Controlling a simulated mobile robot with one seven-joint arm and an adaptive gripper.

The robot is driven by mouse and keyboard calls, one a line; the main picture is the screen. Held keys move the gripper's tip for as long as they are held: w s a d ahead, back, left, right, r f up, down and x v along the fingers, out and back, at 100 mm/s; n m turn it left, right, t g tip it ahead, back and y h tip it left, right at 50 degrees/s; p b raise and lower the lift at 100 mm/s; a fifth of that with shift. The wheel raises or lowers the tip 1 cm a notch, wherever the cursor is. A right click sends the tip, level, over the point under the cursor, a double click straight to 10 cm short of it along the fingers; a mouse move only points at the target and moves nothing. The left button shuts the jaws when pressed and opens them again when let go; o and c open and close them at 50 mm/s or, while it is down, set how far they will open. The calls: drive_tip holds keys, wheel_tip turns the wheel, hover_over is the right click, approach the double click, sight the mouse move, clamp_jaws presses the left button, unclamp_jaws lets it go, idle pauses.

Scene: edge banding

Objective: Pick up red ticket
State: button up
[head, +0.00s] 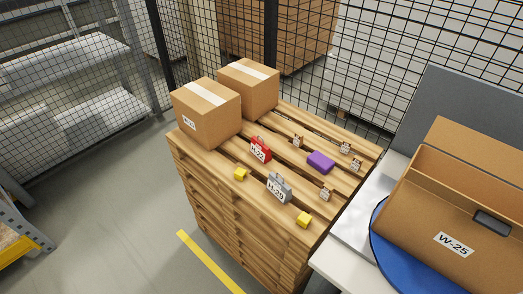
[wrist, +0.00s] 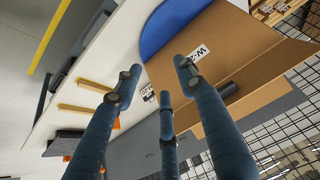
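The red ticket (head: 261,149) stands on the wooden pallet stack (head: 232,192) in the head view, with a white label on its face. It is close to the right of the front cardboard box. It does not show in the wrist view. My gripper (wrist: 158,84) shows in the wrist view only, with blue-grey fingers spread apart and nothing held between them. It is over the bench area by the W-25 carton, away from the ticket.
A grey ticket (head: 280,187), purple block (head: 321,161), yellow blocks (head: 303,219) and several small brown tagged pieces share the pallet top. Two cardboard boxes (head: 206,112) stand at its back left. The W-25 carton (head: 440,225) is right, on a blue disc. Mesh fencing runs behind.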

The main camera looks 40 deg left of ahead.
drive_tip(key=o, duration=0.5)
drive_tip(key=shift+c, duration=0.2)
